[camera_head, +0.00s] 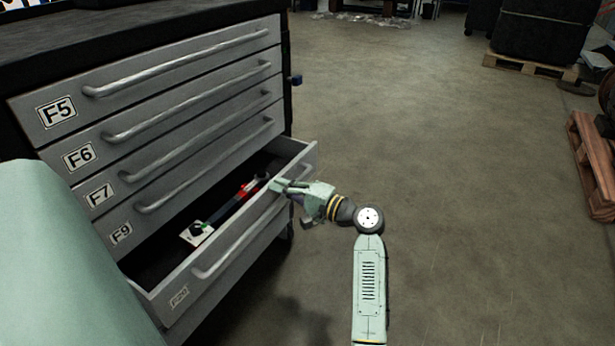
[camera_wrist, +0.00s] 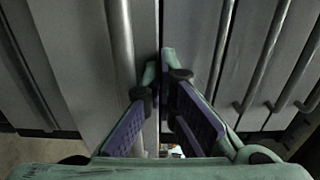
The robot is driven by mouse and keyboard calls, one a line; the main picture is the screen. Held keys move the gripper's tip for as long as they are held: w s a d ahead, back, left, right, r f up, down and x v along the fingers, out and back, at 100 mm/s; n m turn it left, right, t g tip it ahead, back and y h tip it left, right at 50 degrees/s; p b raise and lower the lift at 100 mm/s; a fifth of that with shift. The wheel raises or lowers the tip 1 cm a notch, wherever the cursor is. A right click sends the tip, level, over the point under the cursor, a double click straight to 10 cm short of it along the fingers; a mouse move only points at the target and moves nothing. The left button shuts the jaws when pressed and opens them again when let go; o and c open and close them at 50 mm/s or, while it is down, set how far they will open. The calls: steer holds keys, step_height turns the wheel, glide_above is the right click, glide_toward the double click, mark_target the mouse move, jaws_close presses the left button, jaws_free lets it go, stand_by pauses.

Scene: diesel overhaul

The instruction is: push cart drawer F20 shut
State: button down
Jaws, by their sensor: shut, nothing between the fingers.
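Cart drawer F20 (camera_head: 180,297) is the lowest visible drawer in the head view. It stands pulled out, with its inside open to view and a long bar handle (camera_head: 238,240) on its front. My gripper (camera_head: 281,186) is at the right part of the drawer's front, by its upper edge. Its fingers are shut with nothing between them. In the wrist view my gripper (camera_wrist: 158,66) has its fingertips close to the drawer front, beside the handle (camera_wrist: 120,45). Whether the tips touch the drawer I cannot tell.
Drawers F5 (camera_head: 57,111), F6 (camera_head: 79,155), F7 (camera_head: 99,194) and F9 (camera_head: 121,233) above are shut. A red-handled tool (camera_head: 246,190) and a white card (camera_head: 197,235) lie inside F20. Floor to the right is clear; pallets (camera_head: 590,160) stand far right.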

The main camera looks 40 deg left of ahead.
steer(key=x, duration=0.7)
steer(key=shift+a, duration=0.3)
